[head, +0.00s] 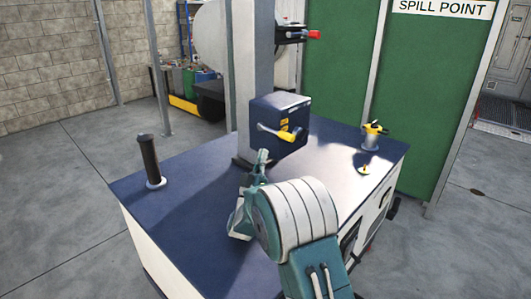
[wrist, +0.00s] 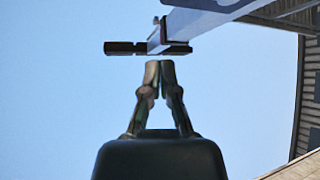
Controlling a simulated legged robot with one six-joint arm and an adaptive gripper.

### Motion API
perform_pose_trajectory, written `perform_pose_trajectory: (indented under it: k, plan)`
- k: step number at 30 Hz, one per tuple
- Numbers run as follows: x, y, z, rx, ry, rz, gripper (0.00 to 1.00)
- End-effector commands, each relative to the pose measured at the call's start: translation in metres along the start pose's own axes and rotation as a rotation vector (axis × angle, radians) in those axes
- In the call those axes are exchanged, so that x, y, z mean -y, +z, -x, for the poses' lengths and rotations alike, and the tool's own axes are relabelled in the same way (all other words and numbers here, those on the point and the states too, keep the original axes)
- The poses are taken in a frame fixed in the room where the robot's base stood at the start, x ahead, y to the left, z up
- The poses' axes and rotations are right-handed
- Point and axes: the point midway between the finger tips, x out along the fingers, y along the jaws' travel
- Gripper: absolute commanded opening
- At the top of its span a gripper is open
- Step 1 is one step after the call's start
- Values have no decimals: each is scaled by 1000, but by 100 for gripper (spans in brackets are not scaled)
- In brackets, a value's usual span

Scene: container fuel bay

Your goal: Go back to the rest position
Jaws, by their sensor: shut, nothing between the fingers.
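My gripper (head: 263,156) is above the dark blue top of the cabinet (head: 190,205), in front of the blue box with the yellow lever (head: 278,133). In the head view its fingers are small and partly hidden by my teal and white arm. In the wrist view my gripper (wrist: 159,65) has its two fingertips together, with nothing between them. A dark bar (wrist: 125,48) on a grey post shows just beyond the fingertips; I cannot tell how far away it is.
A black upright handle (head: 150,160) stands at the cabinet's left. A yellow-topped fitting (head: 373,135) and a small yellow knob (head: 364,169) are at its right. A grey column (head: 251,70) rises behind the box. Green panels (head: 425,110) stand behind. Floor at left is clear.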

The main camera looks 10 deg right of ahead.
Motion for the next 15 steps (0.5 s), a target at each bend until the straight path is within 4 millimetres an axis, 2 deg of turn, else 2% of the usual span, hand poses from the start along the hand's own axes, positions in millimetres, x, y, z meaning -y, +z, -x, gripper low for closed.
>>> perform_pose_trajectory:
  k: [5, 8, 12, 15]
  plan:
    - [-3, 2, -4, 6, -6, -7, 0]
    - [-6, -4, -14, 31, -55, -44, 0]
    - [-12, -20, -34, 110, -209, -145, 0]
    - [-18, -30, -42, 182, -331, -218, 0]
